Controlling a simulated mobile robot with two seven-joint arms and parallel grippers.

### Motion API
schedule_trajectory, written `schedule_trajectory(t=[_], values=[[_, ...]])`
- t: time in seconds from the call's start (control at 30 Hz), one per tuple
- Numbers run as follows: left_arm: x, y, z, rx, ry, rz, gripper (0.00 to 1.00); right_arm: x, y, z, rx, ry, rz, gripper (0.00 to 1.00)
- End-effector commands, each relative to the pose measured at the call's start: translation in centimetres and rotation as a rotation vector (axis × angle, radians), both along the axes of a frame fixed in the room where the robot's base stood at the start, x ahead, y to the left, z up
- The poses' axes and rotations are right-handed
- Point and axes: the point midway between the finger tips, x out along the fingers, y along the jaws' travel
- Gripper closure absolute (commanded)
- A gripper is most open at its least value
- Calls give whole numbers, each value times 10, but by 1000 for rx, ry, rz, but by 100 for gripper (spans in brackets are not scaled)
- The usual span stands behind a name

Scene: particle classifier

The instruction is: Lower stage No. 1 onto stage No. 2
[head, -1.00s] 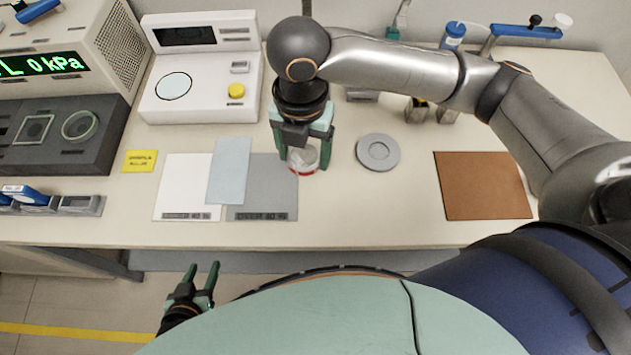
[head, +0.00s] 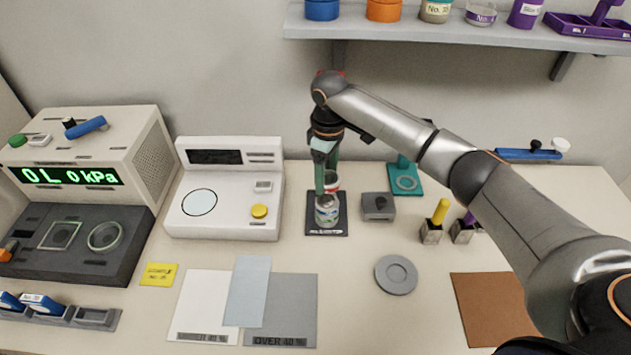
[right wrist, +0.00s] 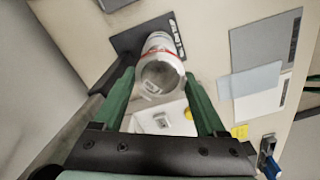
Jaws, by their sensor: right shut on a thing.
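My right gripper (head: 327,182) is over the dark mat (head: 313,228) beside the white instrument. It is shut on a clear, red-banded cylinder, apparently stage No. 1 (head: 333,179), partly hidden by a finger. A cylinder with a greenish label, apparently stage No. 2 (head: 327,212), stands upright on the mat, just below and in front of it in the picture. I cannot tell whether the two touch. In the right wrist view a red-banded cylinder (right wrist: 160,74) lies between the fingers, its round grey end toward the camera. My left gripper is out of view.
The white instrument (head: 220,222) with a yellow button stands left of the mat. A grey block (head: 378,207), a teal stand (head: 407,184) and small holders (head: 431,234) stand to the right. A shelf (head: 450,38) with jars hangs above. The grey ringed disc (head: 396,275) lies in front.

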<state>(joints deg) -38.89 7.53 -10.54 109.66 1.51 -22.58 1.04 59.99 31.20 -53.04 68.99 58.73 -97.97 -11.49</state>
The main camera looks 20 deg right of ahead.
Motion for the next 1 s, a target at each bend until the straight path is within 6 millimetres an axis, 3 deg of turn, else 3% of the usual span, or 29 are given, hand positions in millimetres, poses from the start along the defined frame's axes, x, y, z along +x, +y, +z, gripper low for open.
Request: schedule_trajectory(t=[0.53,1.0], values=[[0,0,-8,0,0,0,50,0,-2,-39,-1,-1,-13,91],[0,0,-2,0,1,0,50,1,-2,-47,-1,-1,-12,91]])
